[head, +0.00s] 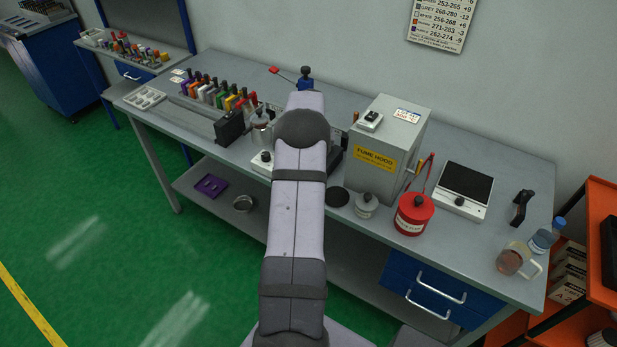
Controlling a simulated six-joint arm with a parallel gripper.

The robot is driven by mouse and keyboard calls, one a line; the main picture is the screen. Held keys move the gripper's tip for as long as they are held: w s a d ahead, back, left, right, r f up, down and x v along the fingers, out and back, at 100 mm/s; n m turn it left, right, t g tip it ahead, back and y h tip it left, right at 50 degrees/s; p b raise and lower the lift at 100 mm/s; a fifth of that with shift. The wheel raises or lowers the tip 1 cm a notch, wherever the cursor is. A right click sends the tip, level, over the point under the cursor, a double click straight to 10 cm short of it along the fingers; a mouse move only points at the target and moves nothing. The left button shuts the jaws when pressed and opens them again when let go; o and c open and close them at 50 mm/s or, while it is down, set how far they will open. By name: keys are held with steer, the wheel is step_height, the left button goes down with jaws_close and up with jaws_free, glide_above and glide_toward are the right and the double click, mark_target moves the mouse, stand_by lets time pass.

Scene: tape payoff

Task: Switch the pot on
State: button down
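I cannot tell for certain which item is the pot. A red lidded container (414,214) with a black knob and a label stands right of the fume hood. A smaller grey lidded vessel (366,206) stands to its left. A white unit with a dark knob (263,162) sits partly behind my arm, below a clear jar with a lid (261,128). Another white unit (461,199) with a black top and front knob is at the right. My arm covers the middle of the bench, and my gripper is hidden behind it.
A grey fume hood box (390,140) carries a small switch unit (369,121) on top. A rack of coloured-handled tools (215,92) lies at the left. A glass mug (515,260) and bottle (541,240) stand near the right edge of the grey bench (340,92).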

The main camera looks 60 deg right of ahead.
steer(key=shift+f+b, duration=0.45)
steer(key=shift+f, duration=0.25)
stand_by(0.6)
step_height(320, 180, up, 7)
steer(key=p, duration=0.5)
stand_by(0.5)
stand_by(0.4)
